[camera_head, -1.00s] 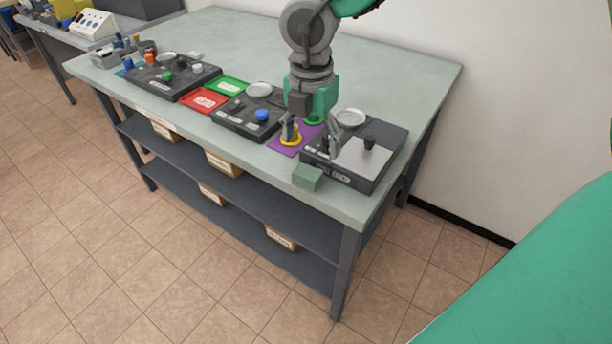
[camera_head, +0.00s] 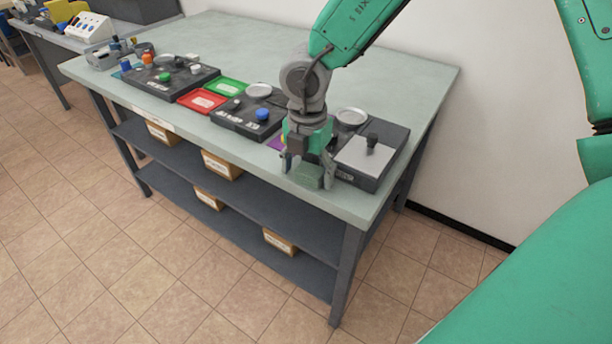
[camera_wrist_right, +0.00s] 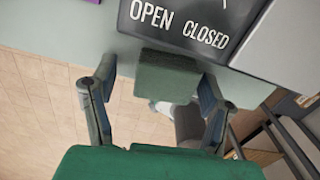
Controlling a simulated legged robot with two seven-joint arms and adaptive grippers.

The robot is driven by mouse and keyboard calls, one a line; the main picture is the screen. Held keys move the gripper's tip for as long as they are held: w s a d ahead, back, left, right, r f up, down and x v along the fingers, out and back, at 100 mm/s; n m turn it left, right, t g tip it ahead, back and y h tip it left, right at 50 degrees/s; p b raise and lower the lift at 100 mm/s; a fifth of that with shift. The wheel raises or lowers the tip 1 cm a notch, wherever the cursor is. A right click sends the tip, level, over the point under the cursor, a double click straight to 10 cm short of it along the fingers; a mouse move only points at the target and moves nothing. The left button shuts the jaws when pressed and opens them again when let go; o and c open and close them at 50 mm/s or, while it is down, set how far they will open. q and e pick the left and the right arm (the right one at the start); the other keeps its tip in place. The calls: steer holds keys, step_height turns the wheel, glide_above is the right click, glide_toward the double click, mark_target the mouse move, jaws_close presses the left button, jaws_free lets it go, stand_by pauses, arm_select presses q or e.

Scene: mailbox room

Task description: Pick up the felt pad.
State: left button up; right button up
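The felt pad is a small grey-green block (camera_head: 308,178) at the front edge of the workbench, near its right corner. My right gripper (camera_head: 309,172) is over it, pointing down, with one finger on each side. The right gripper is open and holds nothing; the pad appears to rest on the bench. My left gripper is not in view.
A dark panel with a light plate and black knob (camera_head: 371,145) stands close to the right of the gripper. A purple mat (camera_head: 276,144) is partly hidden behind it. Red (camera_head: 202,100) and green trays (camera_head: 227,87) and other panels are further left. The bench's front edge is close.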

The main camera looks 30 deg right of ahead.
mark_target(311, 168)
steer(key=c, duration=0.7)
steer(key=shift+s+d+f, duration=0.1)
steer(key=shift+d+f, duration=0.05)
steer(key=shift+d, duration=0.5)
steer(key=shift+c, duration=0.3)
steer(key=r+p, duration=0.1)
steer(key=r, duration=0.5)
steer(key=r+p, duration=0.1)
steer(key=r, duration=0.2)
steer(key=shift+a+r+p, duration=0.2)
steer(key=shift+a+p, duration=0.05)
steer(key=shift+p, duration=0.05)
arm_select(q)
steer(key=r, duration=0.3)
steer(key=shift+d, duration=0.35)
arm_select(e)
steer(key=shift+r, duration=0.35)
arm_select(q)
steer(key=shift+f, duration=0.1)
